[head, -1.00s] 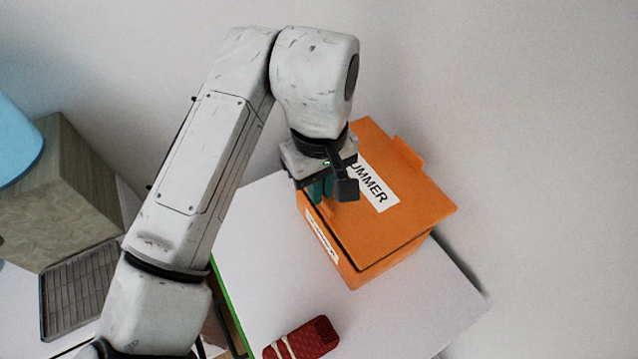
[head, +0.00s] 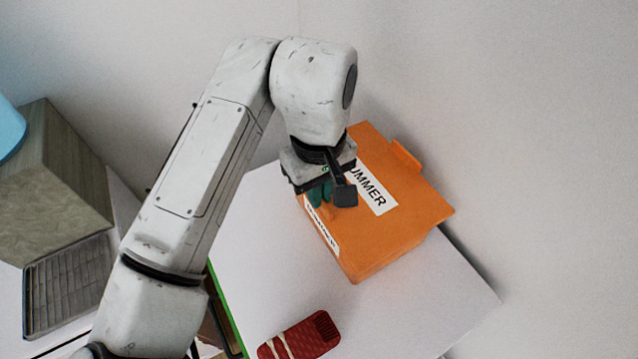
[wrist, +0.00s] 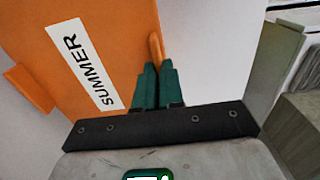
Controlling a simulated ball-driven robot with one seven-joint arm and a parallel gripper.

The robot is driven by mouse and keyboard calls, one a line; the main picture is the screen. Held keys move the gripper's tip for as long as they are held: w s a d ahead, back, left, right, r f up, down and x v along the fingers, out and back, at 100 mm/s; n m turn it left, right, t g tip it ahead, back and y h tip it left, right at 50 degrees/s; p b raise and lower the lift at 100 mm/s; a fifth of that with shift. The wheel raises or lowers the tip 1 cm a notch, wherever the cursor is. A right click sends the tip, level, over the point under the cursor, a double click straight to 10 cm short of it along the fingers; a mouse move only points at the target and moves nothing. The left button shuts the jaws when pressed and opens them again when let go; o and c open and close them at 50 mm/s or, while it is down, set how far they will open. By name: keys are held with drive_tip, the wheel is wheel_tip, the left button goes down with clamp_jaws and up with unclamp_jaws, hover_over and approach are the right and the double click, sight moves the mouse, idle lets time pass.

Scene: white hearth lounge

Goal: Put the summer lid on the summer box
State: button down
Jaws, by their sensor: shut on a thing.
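The orange summer lid (head: 410,200), with a white SUMMER label, lies over the orange summer box (head: 344,264) on the white table. The lid looks flush with the box's top along the visible front edges; the far edges are hard to judge. The box's own white label shows on its left side, partly behind my fingers. My gripper (head: 320,193) is at the lid's left edge, its teal fingers shut on the lid's small tab. In the wrist view the lid (wrist: 112,35) fills the upper left, and the tab stands between the fingers (wrist: 157,85).
A red ribbed object (head: 298,337) with pale bands lies at the table's (head: 400,305) front. A wall runs close behind the box. At left are a grey-green block (head: 50,185) with a blue thing on it and a slatted grey tray (head: 65,290).

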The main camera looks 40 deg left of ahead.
drive_tip(key=shift+f, duration=0.3)
drive_tip(key=c, duration=1.2)
unclamp_jaws()
drive_tip(key=shift+o, duration=0.2)
wheel_tip(320, 180, up, 11)
drive_tip(key=shift+f, duration=0.15)
